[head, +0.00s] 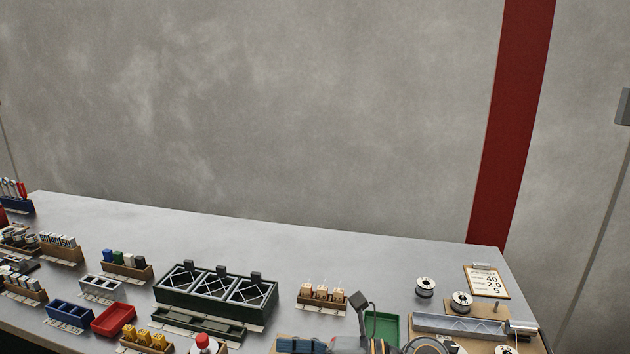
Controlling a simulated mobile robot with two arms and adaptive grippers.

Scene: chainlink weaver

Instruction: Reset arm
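Neither of my arms nor grippers shows in the head view. The grey worktable (400,260) lies across the lower part of the picture and is cut off at the bottom edge. A dark machine-like item with an upright arm (362,301) stands at the bottom centre, partly cut off, so its form is unclear.
A dark green three-bay rack (217,290) stands left of centre. Small bins, including a red tray (113,319), fill the left. The table's back strip is clear before the wall.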

